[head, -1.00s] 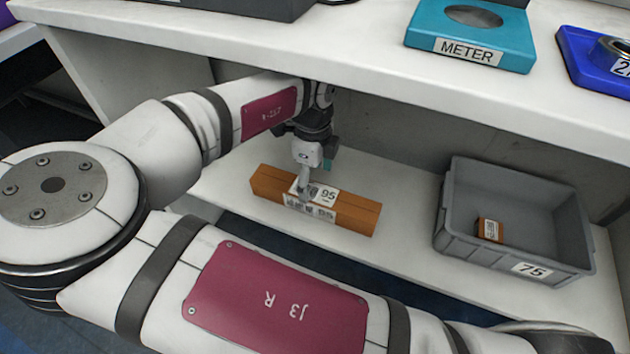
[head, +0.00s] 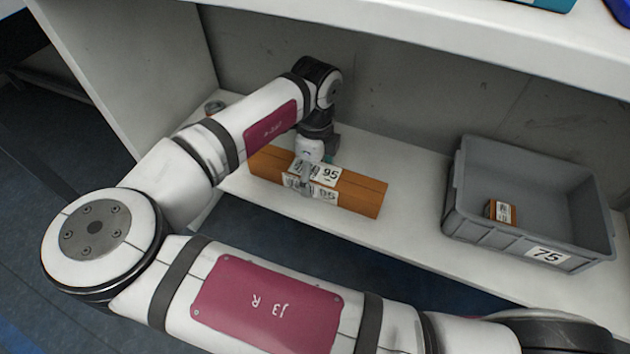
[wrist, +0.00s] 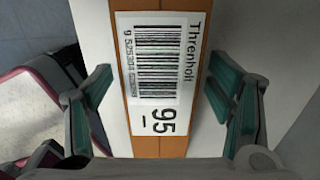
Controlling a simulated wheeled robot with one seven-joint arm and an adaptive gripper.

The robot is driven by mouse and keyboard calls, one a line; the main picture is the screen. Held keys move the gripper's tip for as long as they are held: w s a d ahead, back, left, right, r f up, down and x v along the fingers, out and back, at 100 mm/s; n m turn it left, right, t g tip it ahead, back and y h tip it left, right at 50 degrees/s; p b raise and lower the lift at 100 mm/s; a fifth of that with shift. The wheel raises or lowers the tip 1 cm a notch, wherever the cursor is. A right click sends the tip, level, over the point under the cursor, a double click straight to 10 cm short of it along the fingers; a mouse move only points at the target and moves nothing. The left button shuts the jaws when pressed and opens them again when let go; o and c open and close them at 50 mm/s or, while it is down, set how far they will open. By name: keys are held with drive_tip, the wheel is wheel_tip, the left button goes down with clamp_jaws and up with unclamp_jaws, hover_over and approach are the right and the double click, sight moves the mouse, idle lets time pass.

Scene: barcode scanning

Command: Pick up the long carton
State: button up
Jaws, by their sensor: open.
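The long carton (head: 352,193) is an orange-brown box lying on the lower white shelf, with white labels marked 95. My gripper (head: 307,175) is over its middle, pointing down, and partly hides the labels. In the wrist view the carton (wrist: 150,145) runs up the picture, with a barcode label reading Threnholt and 95. The two teal fingers of my gripper (wrist: 160,90) stand on either side of the carton, with a gap to each side. The gripper is open and holds nothing.
A grey bin (head: 480,222) marked 75 stands to the right on the same shelf, with a small orange box (head: 501,211) inside. The upper shelf (head: 430,32) overhangs the arm. Shelf room is free between carton and bin.

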drive_tip(key=c, duration=1.7)
clamp_jaws()
drive_tip(key=shift+w+r, duration=0.1)
drive_tip(key=shift+r, duration=0.1)
